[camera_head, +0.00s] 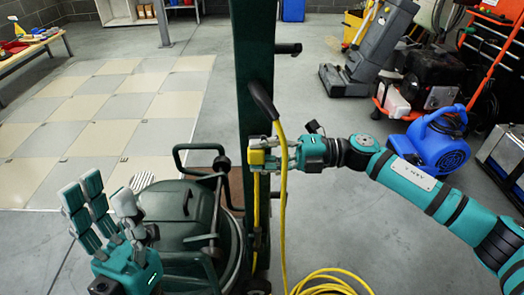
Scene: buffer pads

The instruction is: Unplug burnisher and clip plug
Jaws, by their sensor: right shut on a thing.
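The burnisher (180,212) is a dark green machine at the lower middle, with a tall dark green post (255,60) rising behind it. A yellow cord (283,215) hangs down from a dark hook on the post. My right gripper (268,155) is at the post, shut on a yellow plug (256,157). The plug's far side and prongs are hidden, so I cannot tell whether it touches the post. My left gripper (105,207) is open and empty at the lower left, fingers up, left of the burnisher.
Coiled yellow cord (330,284) lies on the floor at the bottom. A blue blower (438,145) and a grey upright machine (375,52) stand at the right. A wooden bench (28,50) is at the far left. The tiled floor (120,110) at left is clear.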

